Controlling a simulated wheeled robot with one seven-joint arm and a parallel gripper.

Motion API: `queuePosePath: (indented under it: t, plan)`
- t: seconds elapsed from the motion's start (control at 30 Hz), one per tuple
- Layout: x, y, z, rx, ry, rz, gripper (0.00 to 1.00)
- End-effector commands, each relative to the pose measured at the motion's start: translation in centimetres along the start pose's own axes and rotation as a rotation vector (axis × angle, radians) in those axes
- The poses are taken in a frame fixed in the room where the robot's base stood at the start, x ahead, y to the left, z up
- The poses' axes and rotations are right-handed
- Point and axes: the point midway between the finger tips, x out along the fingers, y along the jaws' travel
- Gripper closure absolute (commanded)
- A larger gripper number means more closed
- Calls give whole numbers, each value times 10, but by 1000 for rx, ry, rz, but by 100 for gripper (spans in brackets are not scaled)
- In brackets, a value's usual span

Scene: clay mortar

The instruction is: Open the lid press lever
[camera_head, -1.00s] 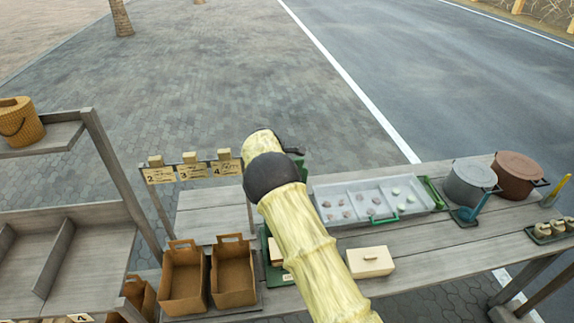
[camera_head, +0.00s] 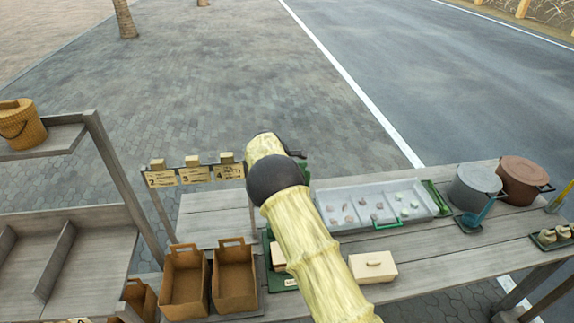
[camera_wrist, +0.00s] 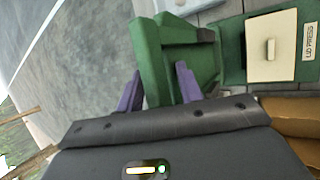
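The lid press stands on the table, largely behind my arm in the head view, where its green base (camera_head: 268,243) shows. In the wrist view its cream lid (camera_wrist: 271,47) lies on the green base beside a "LID PRESS" label (camera_wrist: 309,41). A thick green lever part (camera_wrist: 165,45) rises beside it. My gripper (camera_wrist: 159,68) has its two purple fingers apart, with the green part between or just beyond them. Whether they press on it cannot be told. In the head view the gripper is mostly hidden behind my wrist, with a green piece (camera_head: 304,168) just behind it.
A loose cream lidded box (camera_head: 372,267) lies right of my arm. Behind it is a grey divided tray (camera_head: 352,222) with small lumps. Two brown bins (camera_head: 234,280) stand left of the press. Pots (camera_head: 474,187) are at the right.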

Motion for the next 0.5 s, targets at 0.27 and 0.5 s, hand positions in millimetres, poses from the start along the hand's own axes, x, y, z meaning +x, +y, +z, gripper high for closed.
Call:
queuePosePath:
  t: [0.27, 0.5]
  plan:
    - [-24, 0, -1, 0, 1, 2, 64]
    - [-67, 0, -1, 2, 3, 3, 64]
